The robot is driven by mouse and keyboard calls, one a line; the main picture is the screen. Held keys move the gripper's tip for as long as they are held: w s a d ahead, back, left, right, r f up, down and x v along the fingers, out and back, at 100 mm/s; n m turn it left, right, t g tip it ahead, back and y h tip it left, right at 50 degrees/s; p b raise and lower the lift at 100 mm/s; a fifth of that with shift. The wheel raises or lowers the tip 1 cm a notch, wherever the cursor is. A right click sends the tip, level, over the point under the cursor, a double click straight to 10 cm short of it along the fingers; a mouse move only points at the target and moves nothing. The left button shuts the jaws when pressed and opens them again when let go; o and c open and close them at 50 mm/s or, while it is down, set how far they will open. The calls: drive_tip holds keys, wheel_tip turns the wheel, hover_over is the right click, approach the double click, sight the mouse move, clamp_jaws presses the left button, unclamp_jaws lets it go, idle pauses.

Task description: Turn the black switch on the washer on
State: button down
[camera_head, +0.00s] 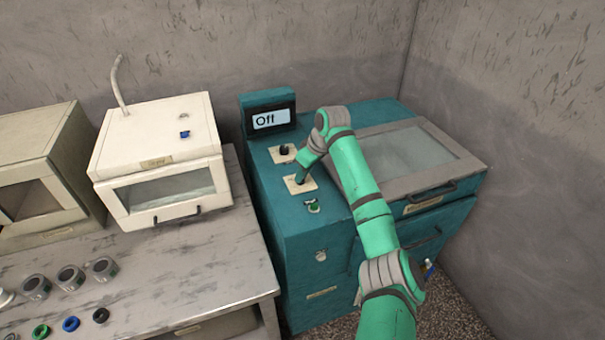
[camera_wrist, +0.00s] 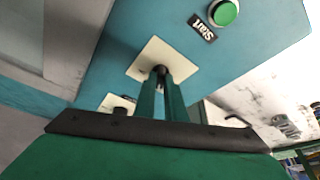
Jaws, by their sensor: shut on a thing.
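The washer (camera_head: 285,215) is a teal machine with a grey-framed lid, and its small display (camera_head: 271,119) reads "Off". Two black switches stand on cream plates on its top: a rear one (camera_head: 284,149) and a front one (camera_head: 299,180). My gripper (camera_wrist: 161,80) is shut on the front black switch (camera_wrist: 159,70), at the middle of its plate. In the head view, my gripper (camera_head: 301,176) comes down onto this switch from above. The rear switch (camera_wrist: 121,111) is partly hidden behind my gripper in the wrist view.
A green start button (camera_wrist: 224,13) sits close to the gripped switch. A white oven-like box (camera_head: 160,150) stands on the table (camera_head: 200,265) at left, with several rings and cylindrical parts in front. Walls stand close behind and right of the washer.

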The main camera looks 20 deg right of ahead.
drive_tip(key=m, duration=0.2)
drive_tip(key=m+h, duration=0.1)
drive_tip(key=shift+s+a+f+m+t, duration=0.1)
drive_tip(key=shift+a+m+t, duration=0.1)
drive_tip(key=shift+m+t, duration=0.15)
drive_tip(key=m, duration=0.2)
drive_tip(key=m+h, duration=0.1)
drive_tip(key=shift+a+m+h, duration=0.2)
drive_tip(key=shift+m+h, duration=0.1)
drive_tip(key=shift+m, duration=0.05)
drive_tip(key=m, duration=0.2)
drive_tip(key=m+h, duration=0.1)
drive_tip(key=m, duration=0.1)
drive_tip(key=shift+a+h, duration=0.15)
drive_tip(key=shift+h, duration=0.15)
drive_tip(key=shift+m+g+h, duration=0.5)
drive_tip(key=shift+m+g, duration=0.15)
drive_tip(key=shift+m, duration=0.95)
drive_tip(key=c, duration=1.8)
unclamp_jaws()
drive_tip(key=shift+a, duration=0.15)
